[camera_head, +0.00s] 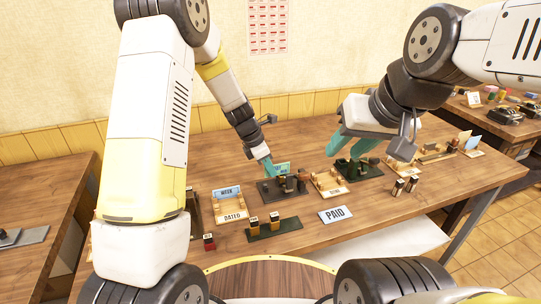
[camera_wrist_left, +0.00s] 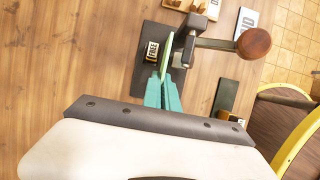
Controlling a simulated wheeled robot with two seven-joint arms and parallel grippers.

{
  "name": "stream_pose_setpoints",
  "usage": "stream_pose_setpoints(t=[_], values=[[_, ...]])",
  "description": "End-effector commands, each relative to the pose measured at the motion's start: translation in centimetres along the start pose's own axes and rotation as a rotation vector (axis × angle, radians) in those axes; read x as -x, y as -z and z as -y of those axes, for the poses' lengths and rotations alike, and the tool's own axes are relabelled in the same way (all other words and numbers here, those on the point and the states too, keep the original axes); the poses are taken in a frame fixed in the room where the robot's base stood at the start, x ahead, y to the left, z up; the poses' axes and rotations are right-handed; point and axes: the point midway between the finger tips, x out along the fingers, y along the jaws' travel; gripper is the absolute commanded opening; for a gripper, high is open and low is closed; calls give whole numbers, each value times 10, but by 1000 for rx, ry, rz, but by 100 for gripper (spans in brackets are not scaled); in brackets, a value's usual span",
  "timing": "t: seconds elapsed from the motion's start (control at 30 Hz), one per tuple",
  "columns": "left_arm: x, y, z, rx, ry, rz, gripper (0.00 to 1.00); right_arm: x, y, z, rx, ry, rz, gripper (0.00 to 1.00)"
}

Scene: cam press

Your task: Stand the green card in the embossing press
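The green card (camera_head: 284,167) is upright in the head view, partly hidden by my left gripper (camera_head: 267,168). In the left wrist view the card (camera_wrist_left: 166,52) shows nearly edge-on between the teal fingertips of my left gripper (camera_wrist_left: 165,88), which are close together on it. The card is over the dark base of the press (camera_wrist_left: 143,85), beside the press's metal body. Whether its lower edge touches the press is hidden. The press base (camera_head: 267,196) also shows in the head view. My right gripper (camera_head: 353,147) has its teal fingers apart, with nothing visible between them.
The press lever ends in a round brown knob (camera_wrist_left: 254,43). A small block marked FREE (camera_wrist_left: 152,50) is beside the card.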

Motion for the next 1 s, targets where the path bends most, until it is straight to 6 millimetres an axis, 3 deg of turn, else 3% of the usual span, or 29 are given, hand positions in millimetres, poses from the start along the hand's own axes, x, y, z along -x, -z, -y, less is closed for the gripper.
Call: stream_pose_setpoints(t=[0.5, 0.97, 1.0], values=[[-34, 14, 0, 0, 1, 0, 0, 0, 0, 0, 0, 0, 0, 36], [-37, 16, 0, 0, 0, 0, 0, 0, 0, 0, 0, 0, 0, 36], [-37, 16, 0, 0, 0, 0, 10, 0, 0, 0, 0, 0, 0, 36]])
